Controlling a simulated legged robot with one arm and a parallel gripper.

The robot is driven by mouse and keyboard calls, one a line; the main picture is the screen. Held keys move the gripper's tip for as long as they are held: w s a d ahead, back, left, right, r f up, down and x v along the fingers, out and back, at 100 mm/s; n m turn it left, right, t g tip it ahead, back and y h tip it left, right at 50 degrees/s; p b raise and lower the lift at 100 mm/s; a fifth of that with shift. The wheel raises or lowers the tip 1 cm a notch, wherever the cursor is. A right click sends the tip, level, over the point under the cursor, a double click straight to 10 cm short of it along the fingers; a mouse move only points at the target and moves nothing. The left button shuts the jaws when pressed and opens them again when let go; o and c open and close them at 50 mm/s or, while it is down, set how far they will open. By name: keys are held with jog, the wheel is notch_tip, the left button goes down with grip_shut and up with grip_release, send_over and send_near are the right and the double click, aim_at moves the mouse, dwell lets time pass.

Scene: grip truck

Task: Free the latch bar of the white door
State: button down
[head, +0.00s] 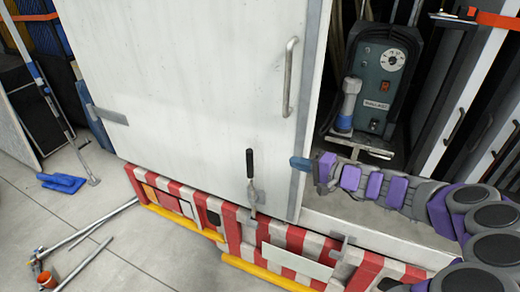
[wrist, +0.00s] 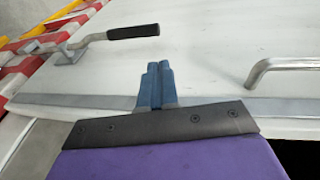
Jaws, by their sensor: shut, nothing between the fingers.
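The white door (head: 200,75) stands closed across the middle of the head view, with a grey strip down its right edge. It also fills much of the wrist view (wrist: 215,75). The latch bar (head: 250,172) stands upright at the door's lower edge, its black grip on top and its metal foot at the striped bumper. In the wrist view the latch bar (wrist: 130,32) lies across the upper left, past my fingers. My gripper (head: 296,162) is shut and empty near the door's lower right edge, right of the latch bar and apart from it. Its blue fingers (wrist: 155,75) are together.
A metal door handle (head: 289,78) is above my gripper and shows in the wrist view (wrist: 283,66). A red-and-white bumper (head: 285,240) runs below the door. Poles (head: 85,232) and a blue dustpan (head: 61,183) lie on the floor.

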jog(key=b+x, duration=0.1)
jog(key=x, duration=1.3)
jog(key=shift+a+f, duration=0.1)
jog(key=shift+a, duration=0.05)
